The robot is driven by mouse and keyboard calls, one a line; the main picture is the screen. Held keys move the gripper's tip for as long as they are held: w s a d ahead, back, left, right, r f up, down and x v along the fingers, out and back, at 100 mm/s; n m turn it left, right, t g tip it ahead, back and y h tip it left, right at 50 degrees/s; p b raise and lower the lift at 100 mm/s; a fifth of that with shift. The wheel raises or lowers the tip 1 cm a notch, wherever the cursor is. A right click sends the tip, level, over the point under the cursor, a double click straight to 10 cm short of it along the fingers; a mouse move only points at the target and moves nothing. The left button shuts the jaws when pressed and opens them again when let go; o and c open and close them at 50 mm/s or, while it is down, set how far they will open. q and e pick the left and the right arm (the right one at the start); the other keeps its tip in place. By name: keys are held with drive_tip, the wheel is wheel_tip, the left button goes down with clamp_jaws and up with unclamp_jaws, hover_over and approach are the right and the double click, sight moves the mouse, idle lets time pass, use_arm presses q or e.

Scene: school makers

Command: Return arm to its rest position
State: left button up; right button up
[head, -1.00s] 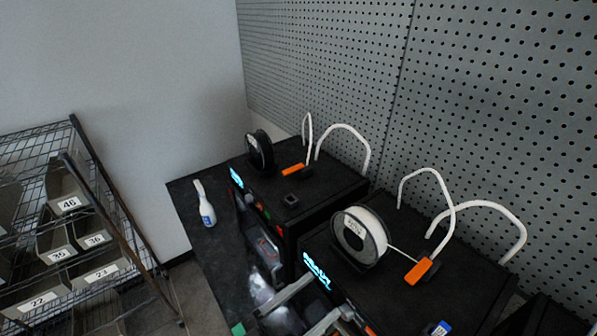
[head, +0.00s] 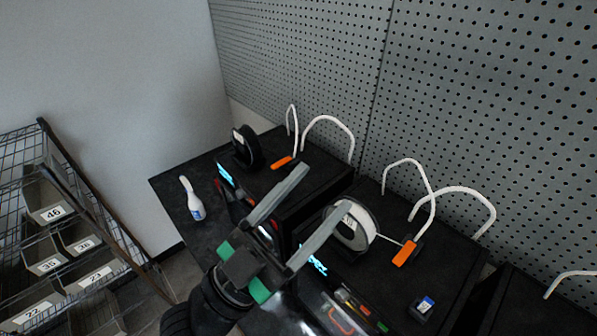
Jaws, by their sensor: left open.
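My left gripper (head: 312,215) is in the lower middle of the head view, its two long grey fingers spread apart and pointing up and right. It is open and nothing shows between the fingers. It appears in front of the two black 3D printers, and its fingers cover part of their fronts; I cannot tell whether it touches them. My left wrist and arm run down to the bottom edge. My right gripper is not in view.
A white bottle (head: 192,199) stands on the black table (head: 170,185). The printers carry a black spool (head: 246,148), a white spool (head: 352,228) and white tubes. A wire shelf with numbered bins (head: 48,213) stands left.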

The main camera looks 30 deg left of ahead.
use_arm(q)
wheel_tip(320, 180, up, 2)
drive_tip(key=shift+s+a, duration=0.1)
idle(0.4)
